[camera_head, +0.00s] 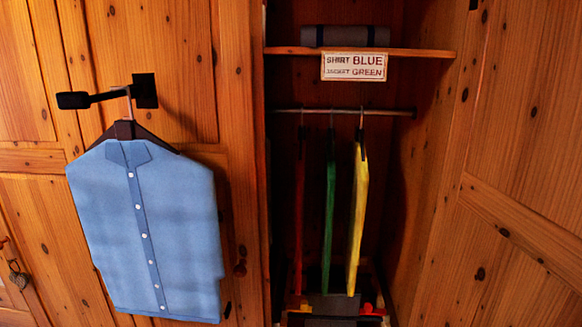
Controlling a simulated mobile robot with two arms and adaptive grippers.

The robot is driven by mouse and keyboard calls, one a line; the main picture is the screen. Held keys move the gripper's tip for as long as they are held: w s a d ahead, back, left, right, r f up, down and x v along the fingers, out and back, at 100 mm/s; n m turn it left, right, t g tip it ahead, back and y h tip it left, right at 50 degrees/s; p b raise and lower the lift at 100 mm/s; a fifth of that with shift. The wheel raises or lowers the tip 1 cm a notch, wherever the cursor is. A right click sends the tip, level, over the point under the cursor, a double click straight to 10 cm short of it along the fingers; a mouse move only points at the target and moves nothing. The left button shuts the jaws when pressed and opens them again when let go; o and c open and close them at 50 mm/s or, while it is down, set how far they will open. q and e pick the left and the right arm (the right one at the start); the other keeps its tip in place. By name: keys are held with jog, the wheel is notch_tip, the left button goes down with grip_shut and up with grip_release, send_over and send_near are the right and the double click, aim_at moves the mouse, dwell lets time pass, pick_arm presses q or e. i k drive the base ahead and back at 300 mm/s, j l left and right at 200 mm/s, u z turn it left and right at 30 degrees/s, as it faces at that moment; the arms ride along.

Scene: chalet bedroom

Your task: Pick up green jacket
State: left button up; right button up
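A green garment (329,215), seen edge-on, hangs from a metal rail (345,111) inside the open wardrobe. It is between a red garment (299,220) on its left and a yellow one (357,215) on its right, also edge-on. Its front is not visible, so I cannot tell its cut. A sign (353,66) on the shelf edge reads "SHIRT BLUE, JACKET GREEN". A blue buttoned shirt (150,235) hangs on a dark hanger from a black hook (105,93) outside, left of the opening. Neither gripper is in view.
A wooden shelf (430,53) above the rail bears a dark grey rolled item (345,36). Dark and red items sit low in the wardrobe, too dim to identify. A wooden panel (520,200) bounds the opening on the right.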

aim_at(330, 167)
jog(key=i+j+z, duration=0.2)
jog(key=j, duration=0.15)
jog(key=i+j+z, duration=0.1)
jog(key=j+z, duration=0.15)
jog(key=i+j+z, duration=0.2)
jog(key=j, duration=0.3)
jog(key=k, duration=0.1)
